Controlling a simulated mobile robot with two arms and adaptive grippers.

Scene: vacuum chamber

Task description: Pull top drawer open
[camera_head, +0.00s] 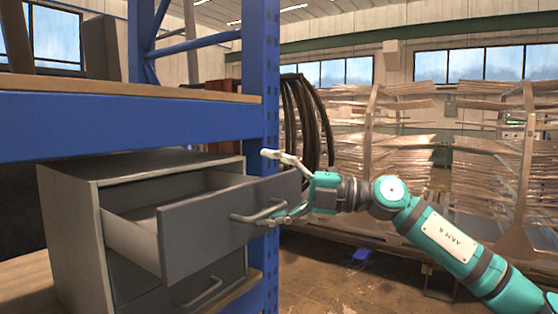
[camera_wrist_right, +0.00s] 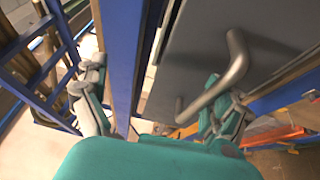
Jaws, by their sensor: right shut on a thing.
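The top drawer (camera_head: 215,225) of a grey metal cabinet (camera_head: 70,222) stands pulled out, its pale inside showing behind the dark front. Its bar handle (camera_head: 257,214) is on the front and also shows in the right wrist view (camera_wrist_right: 228,75). The lower finger is against the handle; the upper finger is near the front's top edge. My left gripper is not in view.
The cabinet stands on a wooden shelf (camera_head: 25,282) of a blue rack (camera_head: 110,123). A blue upright post (camera_head: 262,55) rises close behind the drawer front. The lower drawer's handle (camera_head: 203,292) sits below. Stacked racks (camera_head: 400,165) stand behind; some floor (camera_head: 325,275) is clear.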

